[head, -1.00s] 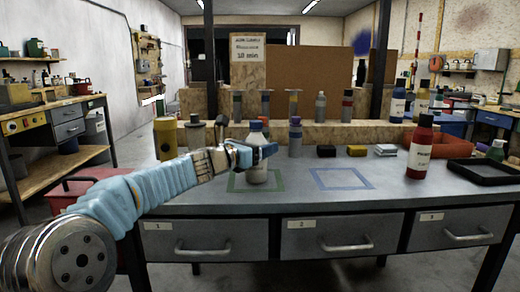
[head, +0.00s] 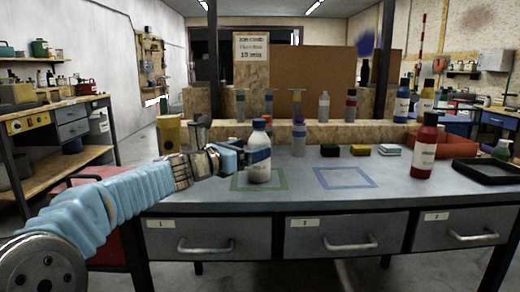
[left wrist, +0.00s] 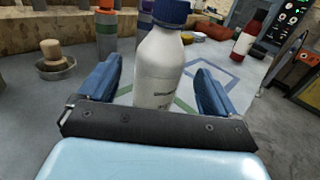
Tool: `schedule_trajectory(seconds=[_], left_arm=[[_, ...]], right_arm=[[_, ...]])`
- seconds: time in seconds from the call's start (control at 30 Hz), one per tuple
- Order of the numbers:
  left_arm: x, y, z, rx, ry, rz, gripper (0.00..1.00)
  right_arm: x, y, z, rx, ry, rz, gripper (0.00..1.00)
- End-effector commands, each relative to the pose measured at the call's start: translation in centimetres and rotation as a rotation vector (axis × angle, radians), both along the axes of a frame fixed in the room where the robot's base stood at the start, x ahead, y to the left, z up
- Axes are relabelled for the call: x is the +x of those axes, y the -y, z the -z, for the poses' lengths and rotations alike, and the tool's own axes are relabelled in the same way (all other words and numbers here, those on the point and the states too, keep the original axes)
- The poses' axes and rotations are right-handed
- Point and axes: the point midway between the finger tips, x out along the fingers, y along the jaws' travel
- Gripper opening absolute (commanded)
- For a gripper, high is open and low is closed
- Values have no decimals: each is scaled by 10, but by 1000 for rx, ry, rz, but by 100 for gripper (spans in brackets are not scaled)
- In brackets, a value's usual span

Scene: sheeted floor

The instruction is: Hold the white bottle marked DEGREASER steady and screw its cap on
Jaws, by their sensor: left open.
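The white bottle (head: 259,168) stands upright in the green taped square (head: 240,184) on the grey bench. A blue cap (head: 260,123) sits on its top; I cannot tell how tight it is. In the left wrist view the bottle (left wrist: 157,72) shows small dark lettering, too small to read surely, and the cap (left wrist: 171,12) is cut by the top edge. My left gripper (head: 247,157) is open at the bottle. In the left wrist view its blue fingers (left wrist: 157,88) are on either side of the bottle, with gaps. My right gripper is not in view.
A blue taped square (head: 345,178) lies empty to the right. A red bottle (head: 424,150) and a black tray (head: 487,172) stand further right.

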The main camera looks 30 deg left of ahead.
Motion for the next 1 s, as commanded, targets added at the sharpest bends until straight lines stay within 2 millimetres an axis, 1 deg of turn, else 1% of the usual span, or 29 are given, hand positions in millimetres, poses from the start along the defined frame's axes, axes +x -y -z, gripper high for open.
schedule_trajectory(seconds=[0.03, 0.13, 0.2, 0.33, 0.5, 1.0], left_arm=[[-12, -3, 1, 1, 0, -2, 92], [-31, -8, 1, 1, 0, -2, 92], [-41, -10, 0, 1, 0, -1, 92], [-54, -13, 0, 0, 0, -1, 92], [-60, -14, 1, -1, -1, 0, 92], [-59, -14, 0, -1, 0, 0, 92]], right_arm=[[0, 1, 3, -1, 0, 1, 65], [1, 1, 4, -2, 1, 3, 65], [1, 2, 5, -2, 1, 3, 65], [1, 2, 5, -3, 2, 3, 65], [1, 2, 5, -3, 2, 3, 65], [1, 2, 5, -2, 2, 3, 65]])
